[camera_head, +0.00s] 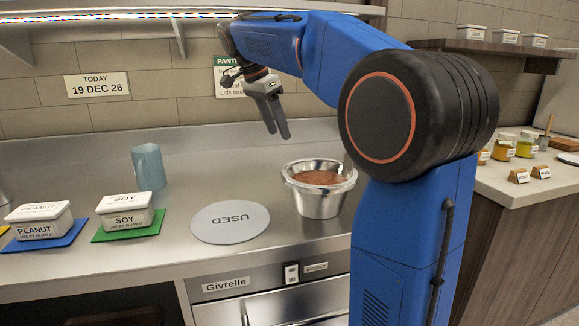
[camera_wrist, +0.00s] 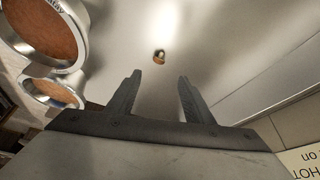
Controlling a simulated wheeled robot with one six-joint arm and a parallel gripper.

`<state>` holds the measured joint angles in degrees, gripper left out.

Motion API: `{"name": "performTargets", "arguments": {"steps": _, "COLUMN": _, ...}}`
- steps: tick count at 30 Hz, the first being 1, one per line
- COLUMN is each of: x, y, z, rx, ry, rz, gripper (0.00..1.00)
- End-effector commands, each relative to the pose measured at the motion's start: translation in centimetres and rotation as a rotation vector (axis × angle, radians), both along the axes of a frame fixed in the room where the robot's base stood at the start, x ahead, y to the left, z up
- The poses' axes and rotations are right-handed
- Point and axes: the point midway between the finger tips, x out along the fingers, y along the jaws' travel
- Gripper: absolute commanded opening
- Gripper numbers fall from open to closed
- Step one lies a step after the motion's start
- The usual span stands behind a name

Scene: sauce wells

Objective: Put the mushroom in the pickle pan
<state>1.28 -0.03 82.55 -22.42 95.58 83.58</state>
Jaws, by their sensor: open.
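A small brown and pale object, likely the mushroom (camera_wrist: 159,56), lies on the steel counter in the wrist view, ahead of and between my fingertips. I cannot make it out in the head view. My gripper (camera_head: 279,134) hangs open and empty above the back of the counter, and its spread fingers also show in the wrist view (camera_wrist: 159,77). A round steel pan (camera_head: 321,203) with reddish-brown contents stands on the counter, right of and nearer than my gripper. The wrist view shows two such pans, one at upper left (camera_wrist: 84,15) and one below it (camera_wrist: 35,83). I cannot tell which is the pickle pan.
A grey disc marked USED (camera_head: 230,222) lies left of the pan. A soy tub (camera_head: 125,218) on a green mat, a peanut tub (camera_head: 38,228) on a blue mat and a blue cup (camera_head: 149,167) stand farther left. The back wall is close behind my gripper.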

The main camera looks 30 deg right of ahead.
Motion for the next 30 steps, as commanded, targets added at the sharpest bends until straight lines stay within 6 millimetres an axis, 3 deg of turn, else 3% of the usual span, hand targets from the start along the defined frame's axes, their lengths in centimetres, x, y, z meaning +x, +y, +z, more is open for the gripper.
{"name": "performTargets", "arguments": {"steps": 12, "x": 0.0, "y": -2.1, "z": -4.9, "rx": -0.003, "ry": -0.001, "rz": -0.013, "gripper": 0.47}}
{"name": "performTargets", "arguments": {"steps": 20, "x": 0.0, "y": -2.7, "z": -6.5, "rx": -0.003, "ry": -0.002, "rz": -0.011, "gripper": 0.47}}
{"name": "performTargets", "arguments": {"steps": 30, "x": -0.2, "y": -4.5, "z": -10.3, "rx": -0.002, "ry": -0.001, "rz": -0.011, "gripper": 0.47}}
